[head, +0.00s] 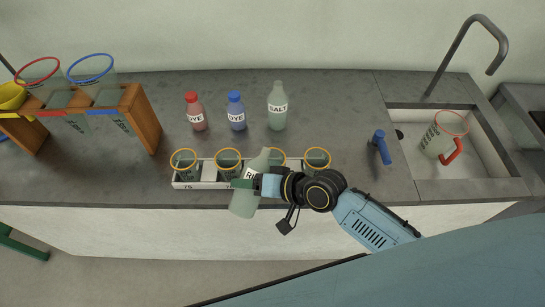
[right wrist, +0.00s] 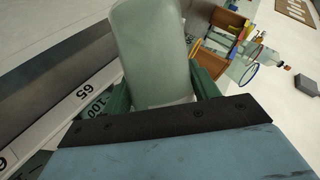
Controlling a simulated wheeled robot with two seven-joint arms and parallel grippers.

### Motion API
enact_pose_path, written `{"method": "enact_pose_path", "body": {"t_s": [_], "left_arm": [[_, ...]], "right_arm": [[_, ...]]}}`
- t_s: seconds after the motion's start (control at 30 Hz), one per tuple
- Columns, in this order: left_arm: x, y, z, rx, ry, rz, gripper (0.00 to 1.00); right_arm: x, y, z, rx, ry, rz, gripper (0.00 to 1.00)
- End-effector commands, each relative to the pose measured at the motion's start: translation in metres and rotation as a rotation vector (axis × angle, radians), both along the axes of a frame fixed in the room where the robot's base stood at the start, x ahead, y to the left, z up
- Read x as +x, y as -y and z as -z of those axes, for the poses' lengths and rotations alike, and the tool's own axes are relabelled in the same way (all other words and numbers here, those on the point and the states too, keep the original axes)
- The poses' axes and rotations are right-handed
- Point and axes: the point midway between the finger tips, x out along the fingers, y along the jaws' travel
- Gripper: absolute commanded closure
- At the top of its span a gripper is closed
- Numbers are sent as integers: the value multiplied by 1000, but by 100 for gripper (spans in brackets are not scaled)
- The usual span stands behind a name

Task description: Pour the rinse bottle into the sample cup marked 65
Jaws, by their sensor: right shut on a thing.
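My right gripper (head: 254,186) is shut on the pale green rinse bottle (head: 243,205), at the front edge of the counter. The bottle leans a little, its neck toward the upper right, and its label is partly covered. It also fills the middle of the right wrist view (right wrist: 152,45). Several yellow-rimmed sample cups stand in a white rack (head: 208,185); the bottle and gripper partly hide the third cup from the left (head: 279,155). A tag marked 65 (right wrist: 84,92) shows in the right wrist view; I cannot tell its cup in the head view. My left gripper is out of view.
Red (head: 195,113) and blue (head: 236,112) dye bottles and a salt bottle (head: 277,108) stand behind the rack. A wooden stand (head: 146,118) with ringed vessels is at left.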

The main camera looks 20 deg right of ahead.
Motion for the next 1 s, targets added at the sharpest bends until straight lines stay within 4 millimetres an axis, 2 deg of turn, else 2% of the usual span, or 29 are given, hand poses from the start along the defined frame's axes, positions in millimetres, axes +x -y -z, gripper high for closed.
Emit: {"method": "enact_pose_path", "body": {"t_s": [1.0], "left_arm": [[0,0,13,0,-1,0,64]], "right_arm": [[-2,-2,4,58,-55,0,64]]}}
